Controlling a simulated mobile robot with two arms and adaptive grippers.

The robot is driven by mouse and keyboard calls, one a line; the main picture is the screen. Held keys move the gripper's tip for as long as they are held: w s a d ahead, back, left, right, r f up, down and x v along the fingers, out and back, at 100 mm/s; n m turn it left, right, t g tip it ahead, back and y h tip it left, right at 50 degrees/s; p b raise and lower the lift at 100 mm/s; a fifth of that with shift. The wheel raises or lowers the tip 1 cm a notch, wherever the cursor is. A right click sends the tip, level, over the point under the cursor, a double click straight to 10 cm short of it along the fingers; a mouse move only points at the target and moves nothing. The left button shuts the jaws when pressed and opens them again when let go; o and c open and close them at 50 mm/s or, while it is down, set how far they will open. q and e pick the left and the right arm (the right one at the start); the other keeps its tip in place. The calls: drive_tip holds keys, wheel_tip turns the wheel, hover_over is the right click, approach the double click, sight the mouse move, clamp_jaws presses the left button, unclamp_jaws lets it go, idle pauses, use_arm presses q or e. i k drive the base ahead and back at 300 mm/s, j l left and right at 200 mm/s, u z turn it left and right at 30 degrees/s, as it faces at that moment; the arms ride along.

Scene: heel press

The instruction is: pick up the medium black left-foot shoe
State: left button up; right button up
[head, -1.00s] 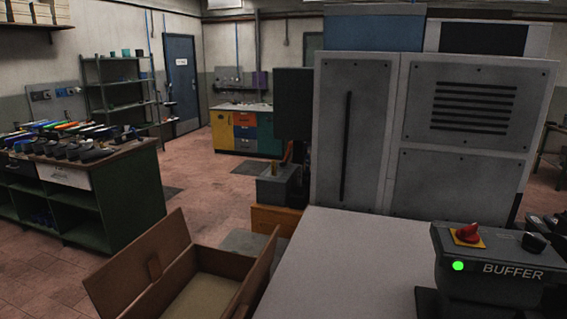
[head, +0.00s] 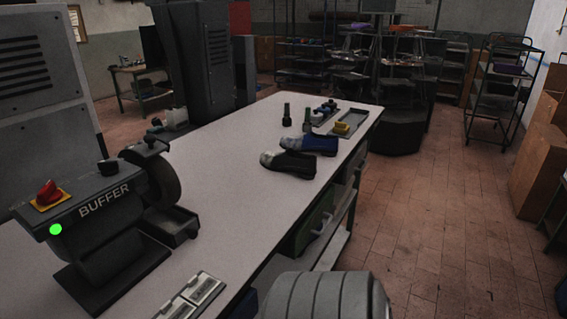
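A black shoe (head: 296,167) with a pale grey toe lies on the light workbench (head: 230,185), near its right edge. Its toe points left. A blue shoe (head: 318,145) with a grey toe lies just behind it, close alongside. I cannot tell the size of either shoe or which foot it is for. Neither of my grippers is in view. A grey ribbed part at the bottom of the head view seems to be a link of my arm.
The buffer machine (head: 105,220) with its wheel stands at the bench's left. Small bottles (head: 286,115), a tray (head: 351,122) and a yellow block (head: 342,129) are beyond the shoes. Dark racks (head: 500,85) stand behind. The tiled floor (head: 430,200) right of the bench is open.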

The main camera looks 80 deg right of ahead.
sight(289, 161)
drive_tip(key=z, duration=2.45)
drive_tip(key=i+l, duration=0.1)
drive_tip(key=l, duration=0.1)
